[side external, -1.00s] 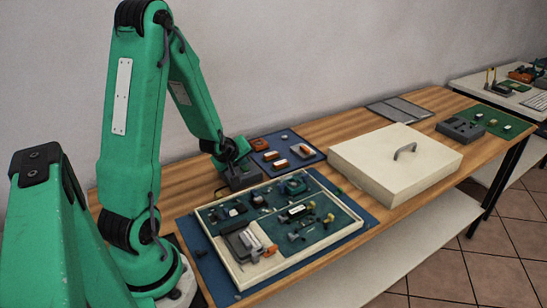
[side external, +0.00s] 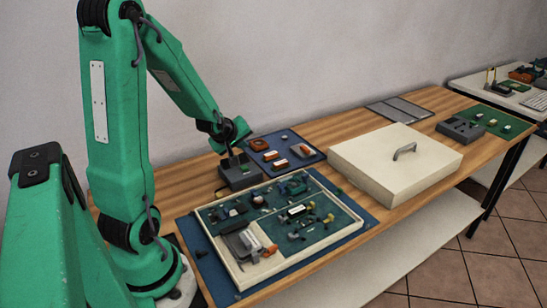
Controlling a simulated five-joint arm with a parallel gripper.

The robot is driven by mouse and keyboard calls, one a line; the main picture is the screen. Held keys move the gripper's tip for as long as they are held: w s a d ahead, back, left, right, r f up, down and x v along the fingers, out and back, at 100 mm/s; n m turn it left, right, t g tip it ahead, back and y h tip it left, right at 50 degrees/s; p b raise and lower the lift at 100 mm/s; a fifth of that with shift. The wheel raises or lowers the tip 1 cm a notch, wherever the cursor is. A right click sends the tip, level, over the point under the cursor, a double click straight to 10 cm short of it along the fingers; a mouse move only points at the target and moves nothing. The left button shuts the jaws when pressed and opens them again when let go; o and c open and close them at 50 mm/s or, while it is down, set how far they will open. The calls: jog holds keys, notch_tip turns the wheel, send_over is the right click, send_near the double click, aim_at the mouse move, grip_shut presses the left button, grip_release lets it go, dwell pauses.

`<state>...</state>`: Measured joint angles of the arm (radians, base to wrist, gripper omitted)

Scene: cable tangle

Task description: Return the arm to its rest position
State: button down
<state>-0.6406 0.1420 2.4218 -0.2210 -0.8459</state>
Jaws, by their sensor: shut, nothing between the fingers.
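My green arm stands at the left of the wooden bench in the side external view. My gripper (side external: 229,150) is small and dark at the arm's end, just above a grey block-shaped fixture (side external: 238,178). It is shut with nothing held. A gap shows between the wrist and the fixture, though the fingertips are too small to tell whether they touch it.
A cream-rimmed tray (side external: 352,228) with several small parts lies in front on a blue mat (side external: 192,235). A blue mat (side external: 292,137) with orange and grey parts lies behind. A cream lidded box (side external: 365,160) stands to the right. Bare wood (side external: 330,127) shows behind the box.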

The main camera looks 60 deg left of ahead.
jog(key=shift+d+r, duration=0.1)
jog(key=s+d+r+m+h, duration=0.1)
jog(key=d+r+m+h, duration=0.1)
jog(key=d+r+m, duration=0.35)
jog(key=s+d+r+m+h, duration=0.1)
jog(key=d+r+m, duration=0.2)
jog(key=d, duration=0.6)
jog(key=s+d+r+m+g+h, duration=0.1)
jog(key=s+d+r+m+h, duration=0.1)
jog(key=s+d+r+m, duration=0.3)
jog(key=shift+s+d+m+g+h, duration=0.35)
jog(key=shift+s+d+m, duration=1.4)
jog(key=shift+s+d, duration=1.1)
jog(key=shift+w+d, duration=0.2)
